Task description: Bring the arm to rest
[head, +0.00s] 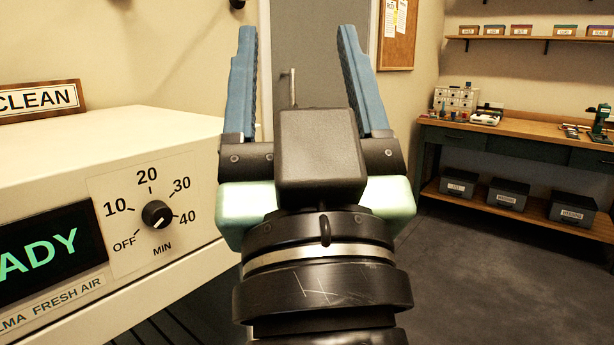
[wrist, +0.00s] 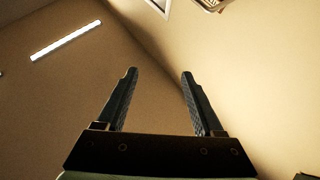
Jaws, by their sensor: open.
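My gripper (head: 297,38) rises in the middle of the head view, its two blue fingers spread apart with nothing between them. It points up, in front of the grey door, and looks clear of the machine at the left. In the wrist view my gripper (wrist: 158,75) is also open and empty, with only the ceiling and a wall beyond the fingers.
A cream machine (head: 150,135) with a timer dial (head: 157,214) and a lit display (head: 40,260) stands close at the left. A wooden workbench (head: 540,138) with grey bins below is at the back right. A grey door (head: 310,75) is behind. The floor (head: 480,290) at right is clear.

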